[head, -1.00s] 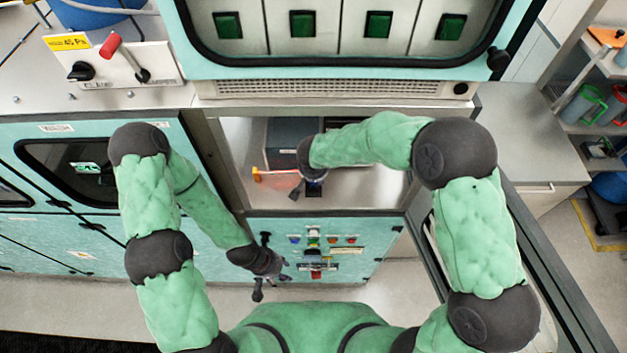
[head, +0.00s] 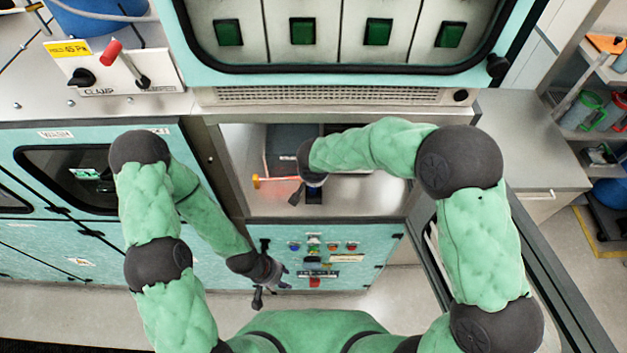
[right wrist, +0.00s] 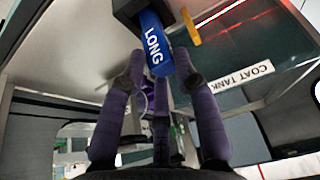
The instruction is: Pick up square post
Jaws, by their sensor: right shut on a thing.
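A blue piece marked LONG (right wrist: 153,45), with a dark block at its upper end, lies between the purple fingertips of my right gripper (right wrist: 160,68) in the right wrist view. It appears to be the square post; its full shape is partly hidden. In the head view my right gripper (head: 313,188) reaches down into the recess of the teal cabinet, mostly covered by its own wrist, and is shut on this piece. My left gripper (head: 270,286) hangs in front of the lower cabinet panel, empty, with its fingers apart.
A button panel (head: 315,248) is below, and the overhead cabinet (head: 340,90) overhangs the recess.

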